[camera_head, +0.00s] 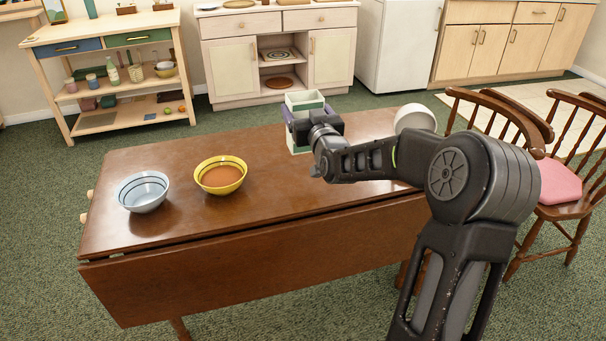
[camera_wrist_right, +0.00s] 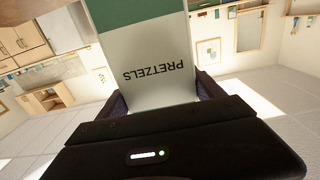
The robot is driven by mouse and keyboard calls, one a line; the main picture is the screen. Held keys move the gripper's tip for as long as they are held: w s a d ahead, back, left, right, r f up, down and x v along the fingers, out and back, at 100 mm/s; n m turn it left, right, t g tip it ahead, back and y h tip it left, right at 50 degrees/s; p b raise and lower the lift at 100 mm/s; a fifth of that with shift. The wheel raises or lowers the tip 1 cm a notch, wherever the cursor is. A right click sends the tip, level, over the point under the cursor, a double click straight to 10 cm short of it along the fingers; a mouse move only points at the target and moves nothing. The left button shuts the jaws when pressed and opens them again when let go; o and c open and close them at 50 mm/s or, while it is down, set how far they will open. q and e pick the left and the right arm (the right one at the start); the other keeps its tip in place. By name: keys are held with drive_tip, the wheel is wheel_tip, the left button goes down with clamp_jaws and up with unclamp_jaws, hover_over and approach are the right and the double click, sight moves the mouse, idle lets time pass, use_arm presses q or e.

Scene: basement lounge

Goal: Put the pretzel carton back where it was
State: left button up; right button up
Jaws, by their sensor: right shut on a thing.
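The pretzel carton (camera_head: 304,101) is a green and white box with an open-looking top, at the far side of the brown table (camera_head: 250,215). My right gripper (camera_head: 297,122) is shut on it, and the gripper and wrist hide much of its front. In the right wrist view the carton (camera_wrist_right: 148,55) fills the space between the fingers, with the word PRETZELS upside down. I cannot tell whether its base touches the table. My left gripper is not in view.
A pale blue bowl (camera_head: 142,191) and a yellow bowl (camera_head: 220,175) stand on the table's left half. A white round object (camera_head: 416,118) is partly hidden behind my right arm. Wooden chairs (camera_head: 560,165) stand at the right. The table between the yellow bowl and my arm is clear.

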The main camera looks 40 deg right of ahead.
sight(307, 148)
drive_tip(key=shift+f, duration=3.1)
drive_tip(key=shift+f, duration=1.9)
drive_tip(key=shift+f+b, duration=0.1)
drive_tip(key=shift+b, duration=0.2)
drive_tip(key=shift+f, duration=0.1)
drive_tip(key=o, duration=1.5)
drive_tip(key=shift+r, duration=0.35)
drive_tip(key=v, duration=1.2)
drive_tip(key=shift+f, duration=0.15)
